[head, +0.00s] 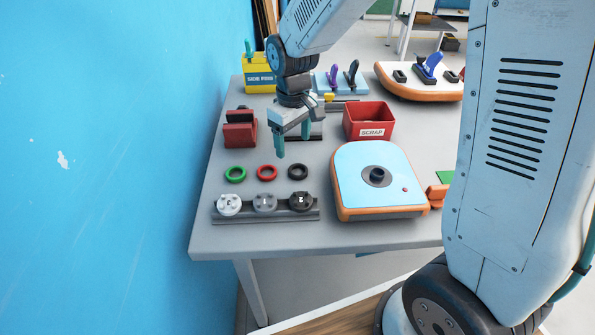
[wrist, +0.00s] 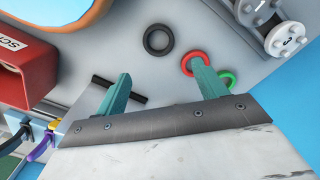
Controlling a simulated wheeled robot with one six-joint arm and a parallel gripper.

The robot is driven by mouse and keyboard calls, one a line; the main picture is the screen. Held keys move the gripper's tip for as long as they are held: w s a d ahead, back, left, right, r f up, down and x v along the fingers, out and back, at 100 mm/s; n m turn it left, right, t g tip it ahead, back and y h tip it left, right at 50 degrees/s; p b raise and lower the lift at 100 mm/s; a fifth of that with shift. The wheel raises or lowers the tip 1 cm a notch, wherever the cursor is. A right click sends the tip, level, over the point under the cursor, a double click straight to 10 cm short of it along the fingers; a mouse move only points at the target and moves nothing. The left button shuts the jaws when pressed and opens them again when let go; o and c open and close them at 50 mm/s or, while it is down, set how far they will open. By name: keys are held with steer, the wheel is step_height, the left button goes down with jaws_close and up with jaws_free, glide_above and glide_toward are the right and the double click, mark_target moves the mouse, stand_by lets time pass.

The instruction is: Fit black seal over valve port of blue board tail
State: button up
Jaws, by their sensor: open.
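The black seal (head: 298,172) is a ring lying flat on the grey table, the rightmost of three rings in the head view. It also shows in the wrist view (wrist: 146,41), beyond my gripper's fingers and apart from them. The blue board tail (head: 354,180) lies on the table right of the rings, blue on top with an orange edge. Its valve port (head: 377,176) is a dark round fitting near the middle. In the wrist view only a corner of the board tail (wrist: 50,10) shows. My gripper (head: 292,150) is open and empty above the table, fingers pointing down.
A red ring (head: 267,172) and a green ring (head: 235,174) lie left of the black seal. Numbered valve caps (head: 264,202) sit on a dark rail in front. A red scrap bin (head: 369,122) stands behind the board. A blue wall (head: 110,150) borders the left.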

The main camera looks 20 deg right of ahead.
mark_target(296, 172)
steer(key=f, duration=0.5)
steer(key=s+f, duration=0.1)
steer(key=f, duration=0.1)
steer(key=shift+d+f, duration=0.15)
steer(key=shift+f, duration=0.15)
steer(key=c, duration=1.1)
